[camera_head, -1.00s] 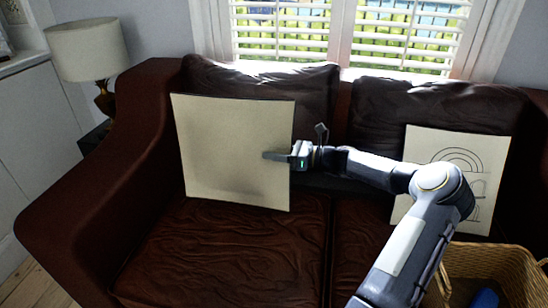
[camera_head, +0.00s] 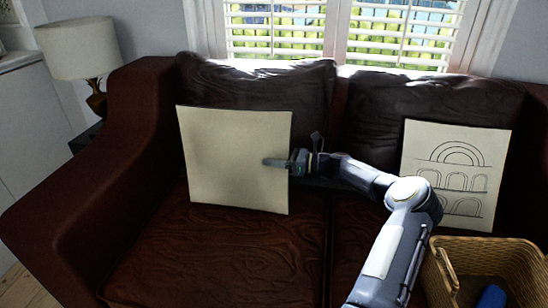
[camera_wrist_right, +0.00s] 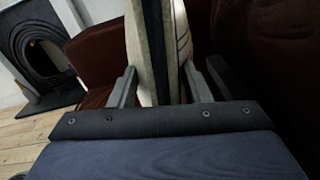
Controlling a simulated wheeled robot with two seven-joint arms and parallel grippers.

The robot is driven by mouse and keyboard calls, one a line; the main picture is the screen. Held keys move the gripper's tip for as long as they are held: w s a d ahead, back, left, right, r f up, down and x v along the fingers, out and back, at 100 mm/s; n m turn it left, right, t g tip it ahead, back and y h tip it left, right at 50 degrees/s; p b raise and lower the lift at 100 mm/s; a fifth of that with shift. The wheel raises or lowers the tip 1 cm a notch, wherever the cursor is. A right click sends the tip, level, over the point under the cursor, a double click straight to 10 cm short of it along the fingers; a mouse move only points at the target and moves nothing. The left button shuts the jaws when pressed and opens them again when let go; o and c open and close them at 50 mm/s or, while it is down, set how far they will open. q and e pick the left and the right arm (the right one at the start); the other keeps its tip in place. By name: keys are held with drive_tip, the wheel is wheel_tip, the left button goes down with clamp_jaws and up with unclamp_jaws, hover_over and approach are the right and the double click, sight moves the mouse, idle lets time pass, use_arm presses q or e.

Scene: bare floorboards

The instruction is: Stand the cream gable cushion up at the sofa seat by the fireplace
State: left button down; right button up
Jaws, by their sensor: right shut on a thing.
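A plain cream square cushion (camera_head: 232,160) stands nearly upright on the left seat of the dark brown leather sofa (camera_head: 215,240), in front of the left back cushion. My right gripper (camera_head: 280,163) is shut on its right edge, one finger showing across its face. In the right wrist view the cushion (camera_wrist_right: 142,45) shows edge-on between the fingers (camera_wrist_right: 160,88), and a drawn line shows on its other side. The fireplace (camera_wrist_right: 38,50) is at the far left of the wrist view. My left gripper is not in view.
A second cream cushion with drawn arches (camera_head: 458,175) leans on the right seat. A wicker basket (camera_head: 500,250) with a blue thing (camera_head: 492,296) inside stands at lower right. A lamp (camera_head: 80,50) stands beyond the left armrest (camera_head: 75,185). The front of the left seat is clear.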

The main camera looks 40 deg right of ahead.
drive_tip(key=shift+r, duration=0.1)
drive_tip(key=o, duration=1.3)
drive_tip(key=shift+o, duration=0.2)
drive_tip(key=shift+s, duration=0.1)
drive_tip(key=p+v, duration=0.2)
drive_tip(key=v, duration=0.5)
drive_tip(key=shift+s+d, duration=0.25)
